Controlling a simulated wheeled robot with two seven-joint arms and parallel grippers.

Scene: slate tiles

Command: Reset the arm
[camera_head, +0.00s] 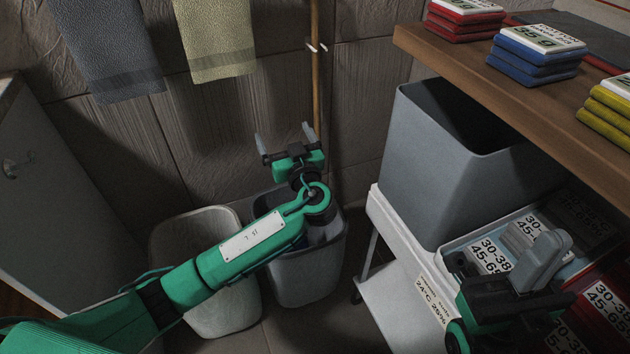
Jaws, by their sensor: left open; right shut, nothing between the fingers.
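My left arm is green and reaches in from the lower left. Its gripper (284,138) is open and empty, fingers apart and pointing up toward the tiled wall, above a grey bin (308,278). My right gripper (541,252) is at the lower right, its grey fingers together with nothing between them. It is over the containers of labelled packs (490,257); the rest of the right arm is mostly out of view.
A white bin (222,318) stands left of the grey bin, partly behind my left arm. A large grey bin (420,165) stands on a white stand (395,240). A wooden shelf (480,75) holds red, blue and yellow packs. Two towels hang on the wall beside a wooden pole (316,80).

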